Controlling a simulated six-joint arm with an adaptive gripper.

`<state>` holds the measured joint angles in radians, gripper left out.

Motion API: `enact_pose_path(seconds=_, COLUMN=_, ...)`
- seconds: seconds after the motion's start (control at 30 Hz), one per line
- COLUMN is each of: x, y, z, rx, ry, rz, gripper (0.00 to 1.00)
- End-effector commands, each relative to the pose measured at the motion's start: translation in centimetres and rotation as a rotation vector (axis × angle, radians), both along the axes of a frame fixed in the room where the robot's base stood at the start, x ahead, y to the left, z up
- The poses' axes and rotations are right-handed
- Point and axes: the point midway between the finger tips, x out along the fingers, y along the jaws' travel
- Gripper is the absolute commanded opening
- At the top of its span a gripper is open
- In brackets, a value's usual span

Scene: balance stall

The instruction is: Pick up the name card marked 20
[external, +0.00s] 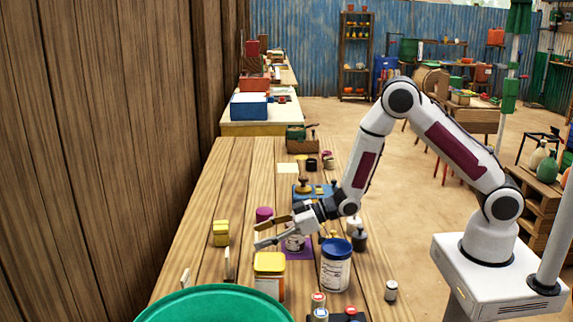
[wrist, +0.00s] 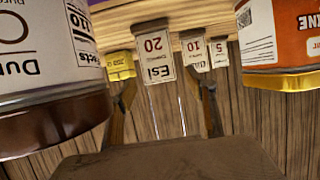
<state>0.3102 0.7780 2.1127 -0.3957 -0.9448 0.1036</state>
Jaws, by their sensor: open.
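The name card marked 20 (wrist: 156,62) hangs upside down in the wrist view, upper centre, white with a dark edge. Cards marked 10 (wrist: 194,52) and 5 (wrist: 219,50) are to its right. My gripper (wrist: 167,92) is open and empty, and the 20 card appears between its fingers, apart from them. In the external view my gripper (external: 255,231) reaches left over the table. Thin cards stand edge-on at the near left, one (external: 228,263) below the fingers and another (external: 185,277); their numbers cannot be read there.
A brown-lidded jar (wrist: 45,70) fills the wrist view's left side; an orange-labelled, yellow-lidded jar (wrist: 280,50) is at its right. A yellow block (external: 221,233) stands left of my gripper. A yellow-lidded jar (external: 270,264) and blue-lidded jar (external: 335,268) stand nearer. The table's left strip is clear.

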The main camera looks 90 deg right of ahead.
Motion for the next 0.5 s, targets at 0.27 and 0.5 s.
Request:
enact_pose_path(seconds=0.27, x=1.9, y=0.1, z=-0.8, rx=-0.001, ry=0.001, rz=0.000, gripper=0.56)
enact_pose_path(seconds=0.5, x=2.1, y=0.1, z=-0.9, rx=0.000, ry=0.001, rz=0.000, gripper=0.56)
